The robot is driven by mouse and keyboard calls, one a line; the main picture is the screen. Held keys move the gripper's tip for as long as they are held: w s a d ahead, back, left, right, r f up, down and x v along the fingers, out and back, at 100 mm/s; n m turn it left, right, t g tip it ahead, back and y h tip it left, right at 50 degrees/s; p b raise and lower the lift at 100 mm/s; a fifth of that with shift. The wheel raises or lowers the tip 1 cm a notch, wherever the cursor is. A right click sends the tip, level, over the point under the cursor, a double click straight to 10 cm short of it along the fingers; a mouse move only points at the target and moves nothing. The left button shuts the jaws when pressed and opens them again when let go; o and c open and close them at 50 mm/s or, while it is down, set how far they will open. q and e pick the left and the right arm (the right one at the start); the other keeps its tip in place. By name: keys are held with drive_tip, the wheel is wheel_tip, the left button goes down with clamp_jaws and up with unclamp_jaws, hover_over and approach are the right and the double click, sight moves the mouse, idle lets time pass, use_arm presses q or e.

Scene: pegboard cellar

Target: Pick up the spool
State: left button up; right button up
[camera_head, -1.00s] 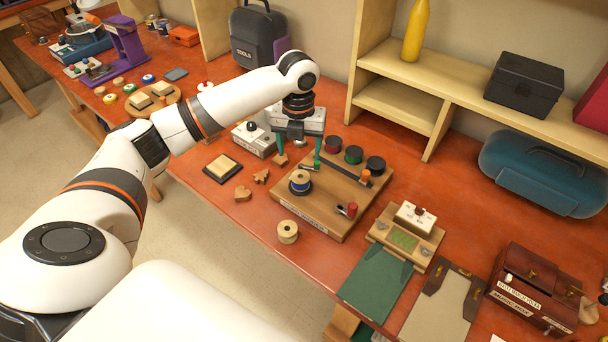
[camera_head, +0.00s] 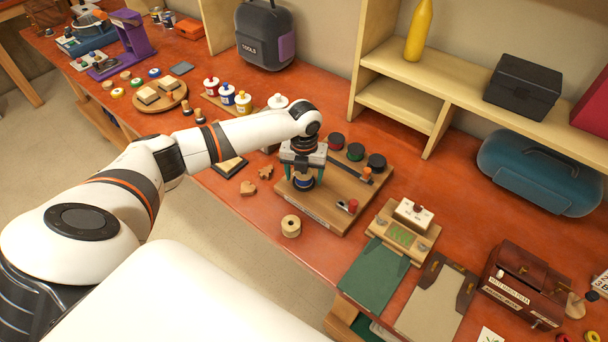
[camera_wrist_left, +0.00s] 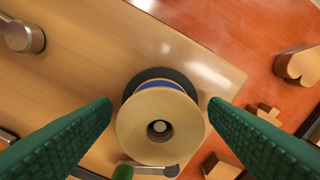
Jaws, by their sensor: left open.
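The spool (camera_wrist_left: 160,118), with pale wooden flanges and blue thread, stands on a dark round base on the wooden board. In the head view the spool (camera_head: 303,183) is partly hidden under my left gripper (camera_head: 304,172). My left gripper is open above the spool. In the left wrist view its green fingers (camera_wrist_left: 160,122) lie on either side of the spool, with a visible gap on each side. A second wooden spool (camera_head: 291,226), without coloured thread, stands on the red bench just in front of the board. My right gripper is not in view.
The wooden board (camera_head: 330,215) also carries several dark round pieces at its back and a small red-capped part (camera_head: 352,206). Small wooden shapes (camera_head: 248,188) lie left of the board. A green mat (camera_head: 372,275) lies to the right.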

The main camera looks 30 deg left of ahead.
use_arm(q)
drive_tip(key=c, duration=1)
drive_tip(key=shift+r, duration=0.1)
drive_tip(key=shift+c, duration=0.2)
